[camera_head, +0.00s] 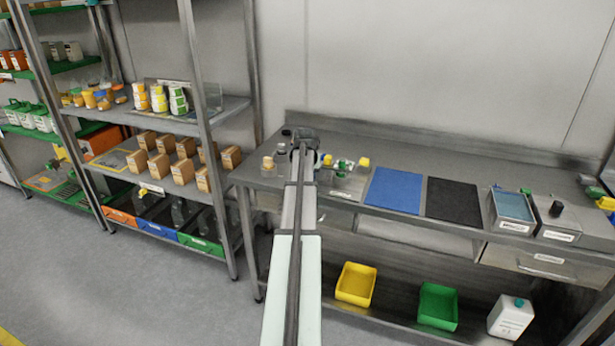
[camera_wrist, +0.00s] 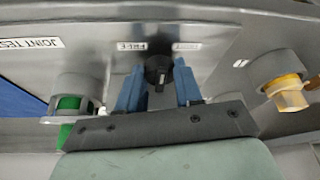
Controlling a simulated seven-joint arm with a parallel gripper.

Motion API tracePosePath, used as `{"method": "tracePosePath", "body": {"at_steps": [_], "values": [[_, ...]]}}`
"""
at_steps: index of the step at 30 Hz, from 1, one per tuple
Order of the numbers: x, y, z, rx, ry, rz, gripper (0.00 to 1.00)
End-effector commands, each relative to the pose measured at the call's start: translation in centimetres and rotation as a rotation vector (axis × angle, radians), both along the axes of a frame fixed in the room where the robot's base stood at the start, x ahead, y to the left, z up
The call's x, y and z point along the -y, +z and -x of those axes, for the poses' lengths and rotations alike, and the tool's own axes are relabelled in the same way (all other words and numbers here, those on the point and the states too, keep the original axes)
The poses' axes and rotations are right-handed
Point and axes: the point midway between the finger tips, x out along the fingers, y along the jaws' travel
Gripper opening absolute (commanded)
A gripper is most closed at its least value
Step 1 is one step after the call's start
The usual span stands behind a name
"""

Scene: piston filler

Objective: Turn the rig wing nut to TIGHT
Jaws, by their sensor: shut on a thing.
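In the wrist view, a dark wing nut (camera_wrist: 156,74) sits on a grey metal plate (camera_wrist: 100,25) marked JOINT TEST. My gripper (camera_wrist: 159,68) has its two blue fingers on either side of the nut and is shut on it. A small FREE label (camera_wrist: 133,47) lies above and left of the nut. A second small label (camera_wrist: 187,47), too blurred to read surely, lies above and right. Which label the nut points at I cannot tell. In the head view my own arm hides the nut and the fingers.
In the wrist view a green fitting (camera_wrist: 72,103) is left of my gripper and a yellow-orange fitting (camera_wrist: 288,92) is right. In the head view a blue mat (camera_head: 395,190) and a black mat (camera_head: 452,200) lie on the bench to the right. Shelving (camera_head: 180,110) stands left.

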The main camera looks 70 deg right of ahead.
Motion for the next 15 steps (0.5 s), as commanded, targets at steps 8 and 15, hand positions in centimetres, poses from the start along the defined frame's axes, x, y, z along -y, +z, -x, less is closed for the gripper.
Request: {"method": "tracePosePath", "body": {"at_steps": [8,15], "values": [[-0.02,0.0,-0.11,-0.001,-0.088,-0.001,0.04],[0.0,0.03,-0.34,0.0,-0.262,0.0,0.04]]}}
